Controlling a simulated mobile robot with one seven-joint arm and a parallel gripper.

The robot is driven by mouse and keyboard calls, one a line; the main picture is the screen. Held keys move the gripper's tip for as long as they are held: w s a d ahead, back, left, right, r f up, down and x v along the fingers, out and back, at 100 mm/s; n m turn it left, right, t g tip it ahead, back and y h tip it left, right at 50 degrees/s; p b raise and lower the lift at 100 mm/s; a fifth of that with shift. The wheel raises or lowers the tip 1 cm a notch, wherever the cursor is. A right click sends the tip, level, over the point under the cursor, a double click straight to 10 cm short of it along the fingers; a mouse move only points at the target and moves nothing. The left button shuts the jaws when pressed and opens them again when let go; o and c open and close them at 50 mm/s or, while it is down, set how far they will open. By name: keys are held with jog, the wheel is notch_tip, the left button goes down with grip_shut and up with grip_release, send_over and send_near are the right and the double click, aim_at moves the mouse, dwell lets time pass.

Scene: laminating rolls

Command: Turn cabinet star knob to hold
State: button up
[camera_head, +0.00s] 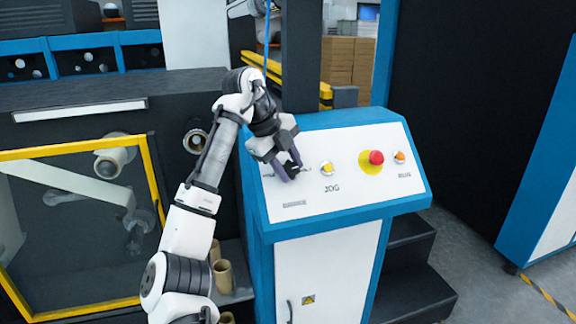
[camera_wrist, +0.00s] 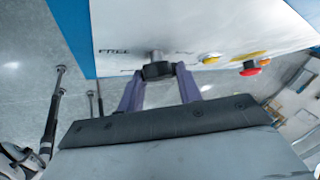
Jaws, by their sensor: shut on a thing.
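The star knob (camera_wrist: 157,70) is black and sits on the sloped white panel (camera_head: 340,187) of the blue cabinet. My gripper (camera_wrist: 158,74) has its two purple fingers on either side of the knob and is shut on it, as the wrist view shows. In the head view my gripper (camera_head: 291,171) is at the panel's left end, and the fingers hide most of the knob. A label reading "FREE" is by the knob in the wrist view. I cannot make out a hold mark or which way the knob points.
Right of the knob on the panel are a yellow button (camera_head: 327,168) above "JOG", a red mushroom button (camera_head: 376,157) on a yellow disc, and an orange button (camera_head: 399,156). A yellow-framed machine guard (camera_head: 75,152) stands at left. Dark steps (camera_head: 410,270) are right of the cabinet.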

jog(key=shift+f+m+g+y, duration=0.1)
jog(key=shift+m+g+y, duration=0.2)
jog(key=shift+m, duration=0.1)
dwell(0.3)
jog(key=o, duration=1)
jog(key=v, duration=1.4)
jog(key=shift+d, duration=0.15)
jog(key=shift+w, duration=0.1)
